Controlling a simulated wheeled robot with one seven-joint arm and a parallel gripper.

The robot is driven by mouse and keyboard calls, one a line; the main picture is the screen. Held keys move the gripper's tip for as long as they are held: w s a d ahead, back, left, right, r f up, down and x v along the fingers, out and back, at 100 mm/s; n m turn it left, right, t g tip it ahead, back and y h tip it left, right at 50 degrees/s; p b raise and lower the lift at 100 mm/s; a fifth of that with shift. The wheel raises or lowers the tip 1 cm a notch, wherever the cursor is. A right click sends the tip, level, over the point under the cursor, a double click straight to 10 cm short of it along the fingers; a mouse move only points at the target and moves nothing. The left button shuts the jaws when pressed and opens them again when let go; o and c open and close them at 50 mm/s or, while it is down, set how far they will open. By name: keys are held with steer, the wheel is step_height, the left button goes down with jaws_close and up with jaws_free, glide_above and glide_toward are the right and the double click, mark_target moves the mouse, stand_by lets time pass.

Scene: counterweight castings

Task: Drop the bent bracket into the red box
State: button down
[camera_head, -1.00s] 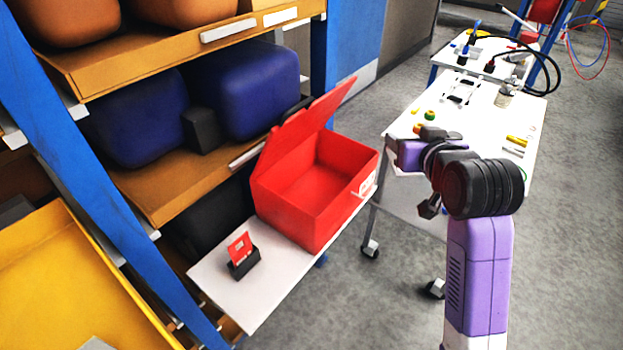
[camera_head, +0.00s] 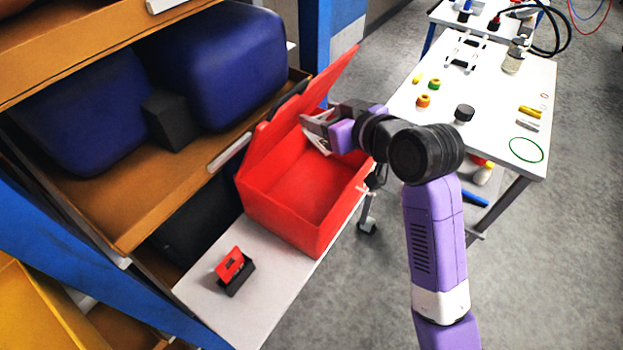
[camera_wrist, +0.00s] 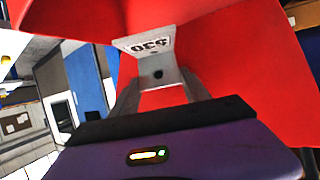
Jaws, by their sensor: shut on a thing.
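The red box (camera_head: 252,207) stands open on a white surface, its lid raised at the back left. My gripper (camera_head: 318,132) is over the far end of the box, near the raised lid. It is shut on the bent bracket (camera_head: 314,122), a grey metal piece. In the wrist view the bent bracket (camera_wrist: 158,66) sits between the fingertips (camera_wrist: 157,88), with a dark hole in one face and a white label with black characters on the other. The red of the box (camera_wrist: 225,65) fills the view behind it. The bracket's far side is hidden.
A white ledge (camera_head: 215,290) holds the box and a small black holder with a red card (camera_head: 235,270). Shelves with blue bins (camera_head: 215,75) stand at left. A white table (camera_head: 480,120) with small parts is at right.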

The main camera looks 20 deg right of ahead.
steer(key=shift+f+b, duration=2.65)
steer(key=shift+f, duration=0.1)
steer(key=shift+c, duration=2.2)
jaws_free()
steer(key=shift+s, duration=0.15)
steer(key=v, duration=0.7)
steer(key=shift+s, duration=0.3)
steer(key=shift+d+r, duration=0.15)
